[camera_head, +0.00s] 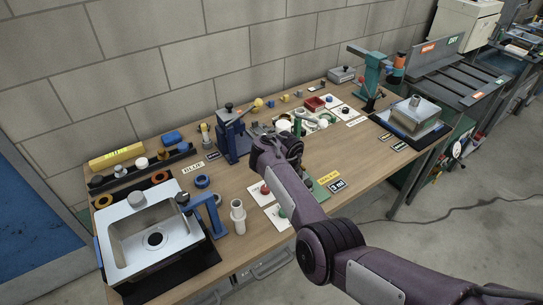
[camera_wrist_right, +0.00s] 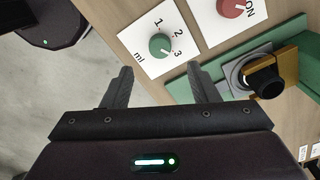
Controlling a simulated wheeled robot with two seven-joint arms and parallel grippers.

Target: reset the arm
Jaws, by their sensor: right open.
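My right arm comes in from the lower right in the head view and reaches over the middle of the workbench (camera_head: 228,262). My right gripper shows in the right wrist view (camera_wrist_right: 162,88), with its two dark fingers spread apart and nothing between them. Beyond the fingertips lie a white card with a green knob (camera_wrist_right: 160,44) and numbers in ml, and a white card with a red knob (camera_wrist_right: 232,7). In the head view the arm's own wrist hides the fingers. My left gripper is not in view.
A green fixture with a black knob (camera_wrist_right: 266,82) is just right of the gripper. A metal sink (camera_head: 125,232) stands at the bench's left end, beside a white cylinder (camera_head: 238,217). A blue press (camera_head: 232,135) and a teal press (camera_head: 372,75) stand farther back.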

